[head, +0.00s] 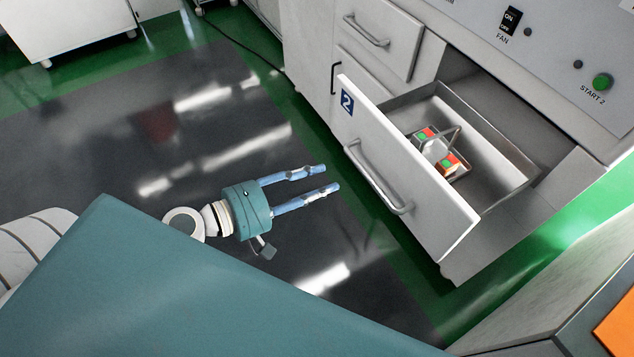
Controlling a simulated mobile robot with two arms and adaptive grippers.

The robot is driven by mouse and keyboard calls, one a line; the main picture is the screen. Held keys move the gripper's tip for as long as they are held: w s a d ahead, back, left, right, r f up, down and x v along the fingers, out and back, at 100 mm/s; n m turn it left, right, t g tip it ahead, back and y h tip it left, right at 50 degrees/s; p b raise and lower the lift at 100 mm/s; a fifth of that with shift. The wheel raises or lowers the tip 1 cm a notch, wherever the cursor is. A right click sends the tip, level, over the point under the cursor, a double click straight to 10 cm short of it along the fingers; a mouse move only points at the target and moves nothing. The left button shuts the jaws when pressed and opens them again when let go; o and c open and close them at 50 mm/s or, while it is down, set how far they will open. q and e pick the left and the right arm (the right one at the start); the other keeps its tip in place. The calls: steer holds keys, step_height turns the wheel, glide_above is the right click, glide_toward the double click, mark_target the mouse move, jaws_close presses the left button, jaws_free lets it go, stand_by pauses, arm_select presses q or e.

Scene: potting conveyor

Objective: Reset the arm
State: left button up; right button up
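My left gripper (330,177) shows in the middle of the head view, over the dark floor. Its two blue fingers are parallel and apart, with nothing between them. The fingertips point right, toward the open drawer marked 2 (425,190), and are a little left of its front, not touching its handle (378,178). Part of my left arm is hidden behind the teal surface in front. My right gripper is not in view.
An orange surface (620,330) is at lower right. Floor left of the drawer is clear.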

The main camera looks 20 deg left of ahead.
arm_select(q)
steer(key=s+a+f+m+g+y, duration=0.15)
steer(key=a+f, duration=0.25)
steer(key=f, duration=0.7)
steer(key=s+a+f+m+g+y, duration=0.1)
steer(key=s+a+f+y, duration=0.25)
steer(key=f, duration=0.85)
steer(key=s+a+f+m+g+y, duration=0.2)
steer(key=a+f, duration=0.3)
steer(key=f, duration=0.6)
steer(key=s+d+f+m+g, duration=0.2)
steer(key=s+f+m, duration=0.1)
steer(key=s+f, duration=0.4)
steer(key=s+d+f+m+g+y, duration=0.1)
steer(key=s+d+f+m+g, duration=0.1)
steer(key=s+f, duration=0.5)
steer(key=s+d+f+m+g+y, duration=0.1)
steer(key=s+d+f+m+g, duration=0.1)
steer(key=s+f, duration=0.5)
steer(key=s+m+g, duration=0.1)
steer(key=s+m, duration=0.1)
steer(key=s, duration=0.4)
steer(key=shift+f, duration=0.15)
